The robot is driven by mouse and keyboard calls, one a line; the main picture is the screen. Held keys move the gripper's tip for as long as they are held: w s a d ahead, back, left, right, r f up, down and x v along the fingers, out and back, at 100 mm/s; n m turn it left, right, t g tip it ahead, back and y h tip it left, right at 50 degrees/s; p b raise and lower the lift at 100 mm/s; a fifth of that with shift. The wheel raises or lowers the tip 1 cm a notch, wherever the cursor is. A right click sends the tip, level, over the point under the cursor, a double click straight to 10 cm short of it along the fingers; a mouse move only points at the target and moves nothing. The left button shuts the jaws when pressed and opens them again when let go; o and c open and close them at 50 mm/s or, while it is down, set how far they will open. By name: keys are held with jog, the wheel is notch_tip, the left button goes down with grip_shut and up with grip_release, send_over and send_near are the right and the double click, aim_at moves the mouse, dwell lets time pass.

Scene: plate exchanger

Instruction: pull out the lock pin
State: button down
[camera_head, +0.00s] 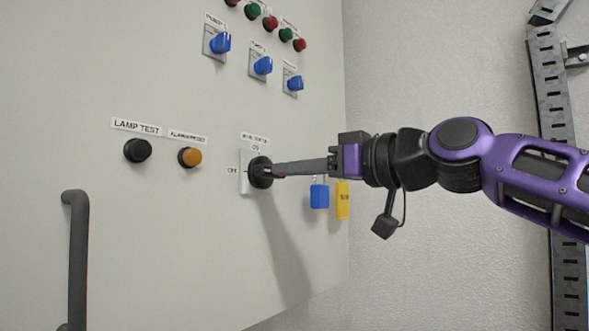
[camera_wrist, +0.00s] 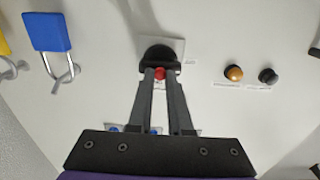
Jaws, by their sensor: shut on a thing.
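A black rotary switch (camera_head: 260,172) sits on a white plate on the pale cabinet front, with ON and OFF labels around it. It also shows in the wrist view (camera_wrist: 158,53). The red lock pin (camera_wrist: 160,72) is at the face of this switch. My gripper (camera_head: 277,170) reaches in from the right with its long grey fingers level. In the wrist view my gripper (camera_wrist: 160,78) has its fingertips on both sides of the red pin, shut on it. The fingers hide most of the pin; how deep it sits in the switch cannot be told.
An orange button (camera_head: 190,157) and a black button (camera_head: 138,150) are to the left. A dark handle (camera_head: 76,255) projects at lower left.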

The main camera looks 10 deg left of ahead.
dwell(0.4)
jog(key=shift+b+v, duration=0.5)
jog(key=shift+v, duration=0.9)
jog(key=c, duration=0.8)
grip_release()
jog(key=v, duration=1.7)
jog(key=shift+d+b, duration=0.25)
jog(key=shift+b, duration=0.1)
jog(key=shift+f, duration=0.1)
